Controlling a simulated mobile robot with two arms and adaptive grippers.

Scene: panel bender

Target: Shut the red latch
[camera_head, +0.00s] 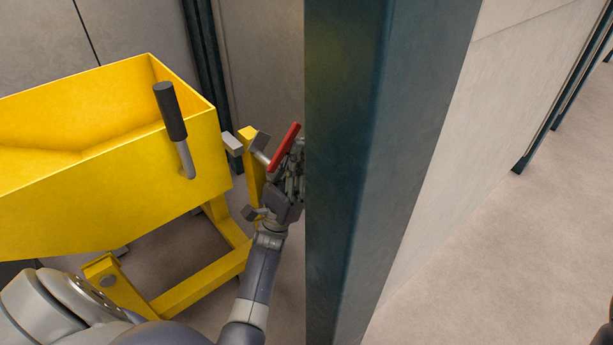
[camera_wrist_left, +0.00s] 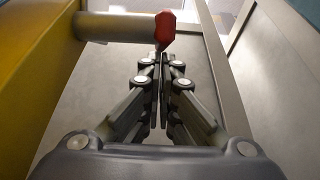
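The red latch (camera_head: 286,146) is a slanted red bar beside the yellow tipping bin's frame, left of a dark post. In the left wrist view, its red end (camera_wrist_left: 165,29) sits on a grey rod, just beyond my fingertips. My left gripper (camera_head: 297,160) is right beside the latch, partly hidden by the post. In the left wrist view, its fingers (camera_wrist_left: 162,60) are together with nothing visible between them. I cannot tell whether the fingertips touch the red end. My right gripper does not show.
The yellow bin (camera_head: 120,170) with a black-gripped lever (camera_head: 170,112) fills the left side, on a yellow frame (camera_head: 205,278). The dark post (camera_head: 375,180) stands close to the right of my left gripper. Open floor (camera_head: 520,270) lies at the right.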

